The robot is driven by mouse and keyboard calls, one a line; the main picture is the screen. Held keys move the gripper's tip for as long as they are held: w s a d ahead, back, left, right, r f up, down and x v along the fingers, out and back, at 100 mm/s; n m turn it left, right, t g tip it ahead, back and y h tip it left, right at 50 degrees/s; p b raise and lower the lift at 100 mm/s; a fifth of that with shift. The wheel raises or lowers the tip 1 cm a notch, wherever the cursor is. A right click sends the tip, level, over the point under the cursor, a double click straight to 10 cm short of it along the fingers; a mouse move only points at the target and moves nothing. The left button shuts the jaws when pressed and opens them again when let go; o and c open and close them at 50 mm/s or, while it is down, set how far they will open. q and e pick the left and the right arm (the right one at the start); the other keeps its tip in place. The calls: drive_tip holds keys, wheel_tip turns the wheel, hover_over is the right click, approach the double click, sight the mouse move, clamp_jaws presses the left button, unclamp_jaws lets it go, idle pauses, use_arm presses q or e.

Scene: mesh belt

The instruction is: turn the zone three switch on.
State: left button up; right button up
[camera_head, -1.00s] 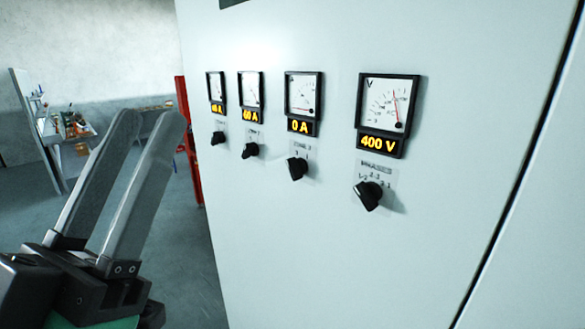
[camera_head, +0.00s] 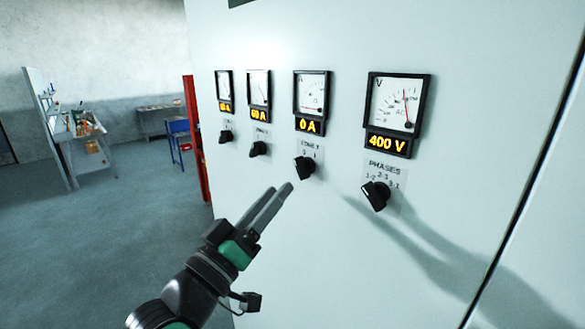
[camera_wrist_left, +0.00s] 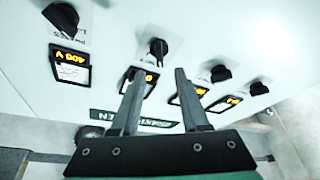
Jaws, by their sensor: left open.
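The zone three switch (camera_head: 304,167) is a black rotary knob on the pale cabinet, under a meter (camera_head: 311,92) whose display reads 0 A (camera_head: 309,126). Its plate carries small marks above the knob; I cannot read its exact setting. My left gripper (camera_head: 279,189) is open and empty, its two grey fingers pointing up at this knob from just below and to the left, apparently short of it. In the left wrist view the knob (camera_wrist_left: 158,47) shows beyond the fingertips, between their lines. My right gripper is not in view.
The phases knob (camera_head: 376,195) under the 400 V meter (camera_head: 398,103) is to the right. Two similar knobs (camera_head: 258,149) (camera_head: 226,136) under lit meters are to the left. The cabinet face (camera_head: 330,270) below is clear. A workbench (camera_head: 88,130) stands far behind.

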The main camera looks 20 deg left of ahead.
sight(297, 168)
use_arm(q)
drive_tip(key=p+x, duration=0.1)
drive_tip(key=x, duration=0.5)
drive_tip(key=shift+w+r, duration=0.15)
drive_tip(key=shift+w, duration=0.05)
clamp_jaws()
